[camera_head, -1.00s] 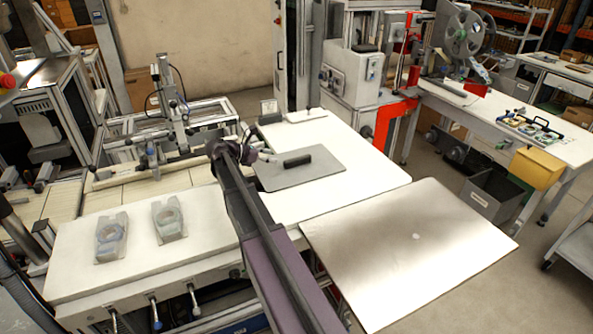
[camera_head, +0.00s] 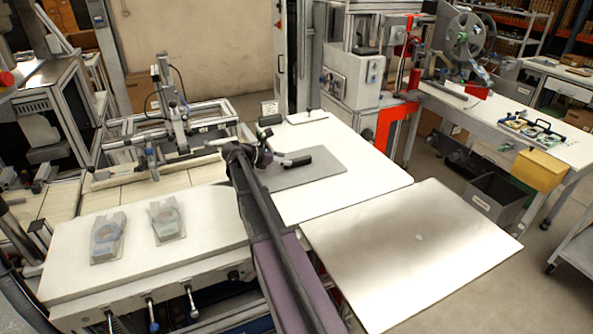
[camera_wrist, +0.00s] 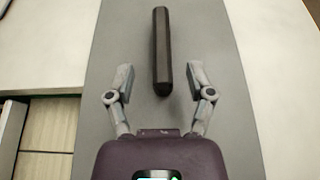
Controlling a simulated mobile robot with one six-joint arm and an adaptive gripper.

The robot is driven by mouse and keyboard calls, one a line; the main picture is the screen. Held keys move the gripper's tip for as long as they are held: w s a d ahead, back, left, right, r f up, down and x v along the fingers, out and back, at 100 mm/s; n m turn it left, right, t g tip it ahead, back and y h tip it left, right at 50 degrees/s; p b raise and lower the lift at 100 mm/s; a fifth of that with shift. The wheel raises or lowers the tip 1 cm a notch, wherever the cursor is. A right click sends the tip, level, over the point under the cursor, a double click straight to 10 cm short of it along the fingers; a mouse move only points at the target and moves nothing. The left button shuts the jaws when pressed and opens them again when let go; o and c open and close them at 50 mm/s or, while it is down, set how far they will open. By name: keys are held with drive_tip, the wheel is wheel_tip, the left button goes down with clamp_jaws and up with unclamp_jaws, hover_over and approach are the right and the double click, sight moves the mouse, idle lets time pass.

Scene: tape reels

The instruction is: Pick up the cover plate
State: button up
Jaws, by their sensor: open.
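The cover plate (camera_head: 318,166) is a flat grey rectangular plate with a black bar handle (camera_head: 298,160), lying on the white table. My arm hides part of its left side in the head view. In the wrist view the plate (camera_wrist: 205,35) runs up the picture, and the dark handle (camera_wrist: 161,50) stands along its middle. My gripper (camera_wrist: 158,85) is open above the plate, with one finger on each side of the handle's near end. The fingers appear apart from the handle, and nothing is held.
The white table (camera_head: 350,190) has bare room around the plate. A large bare metal sheet (camera_head: 415,250) lies to the right. Two clear-and-grey reel holders (camera_head: 167,218) lie on the white bench at left. A gantry machine (camera_head: 175,115) stands behind my arm.

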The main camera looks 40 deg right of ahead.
sight(298, 164)
drive_tip(key=shift+b+x, duration=0.35)
drive_tip(key=shift+x, duration=1.05)
clamp_jaws()
